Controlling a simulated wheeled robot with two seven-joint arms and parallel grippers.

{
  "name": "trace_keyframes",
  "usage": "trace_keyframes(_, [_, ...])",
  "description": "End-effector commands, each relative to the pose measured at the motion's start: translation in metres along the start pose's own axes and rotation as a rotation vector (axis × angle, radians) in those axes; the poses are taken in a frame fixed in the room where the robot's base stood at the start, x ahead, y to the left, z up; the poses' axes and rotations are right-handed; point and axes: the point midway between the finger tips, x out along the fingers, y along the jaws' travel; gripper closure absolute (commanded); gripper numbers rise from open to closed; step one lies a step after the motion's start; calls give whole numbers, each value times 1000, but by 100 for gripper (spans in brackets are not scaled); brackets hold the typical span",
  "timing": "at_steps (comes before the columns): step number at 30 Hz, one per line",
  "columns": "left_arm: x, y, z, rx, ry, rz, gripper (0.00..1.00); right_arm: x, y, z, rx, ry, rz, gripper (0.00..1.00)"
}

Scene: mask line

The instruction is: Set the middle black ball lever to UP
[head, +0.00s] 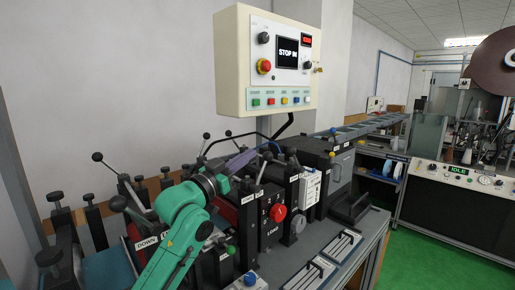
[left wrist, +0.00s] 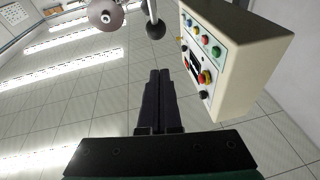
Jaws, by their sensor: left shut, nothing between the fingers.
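My left gripper (head: 243,158) reaches over the row of levers from my green arm. Its dark fingers are shut and empty, as the left wrist view (left wrist: 160,75) also shows. In that view a black ball (left wrist: 155,29) on a pale rod is just beyond the fingertips, with a gap seeming to lie between. In the head view, several black ball levers rise from the machine: one at far left (head: 97,157), one lower (head: 118,203), and two behind my gripper (head: 206,135), (head: 228,133). I cannot tell which is the middle one. A DOWN label (head: 146,244) shows beside my arm.
A cream control box (head: 235,60) with a STOP IN screen hangs above the levers. A red knob (head: 278,212) and black housings stand right of my arm. A roller conveyor (head: 360,128) runs behind. Green floor (head: 430,250) is clear at right.

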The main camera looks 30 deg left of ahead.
Motion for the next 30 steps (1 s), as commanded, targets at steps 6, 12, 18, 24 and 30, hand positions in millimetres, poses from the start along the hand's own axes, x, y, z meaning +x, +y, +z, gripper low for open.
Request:
trace_keyframes(6, [32, 0, 17, -2, -2, 1, 100, -24, 0, -1, 0, -1, -1, 50])
trace_keyframes(12, [39, 1, 28, 0, 1, 2, 100, -26, -1, -1, 0, -3, -2, 50])
trace_keyframes(18, [39, 1, 29, 0, 1, 2, 100, -24, -6, -1, 2, -3, -9, 50])
trace_keyframes(24, [46, 1, 23, 8, -54, 9, 100, -45, -7, -2, 2, -4, -11, 50])
trace_keyframes(30, [53, 3, 35, 14, -113, 14, 100, -51, -6, -1, 1, -6, -10, 50])
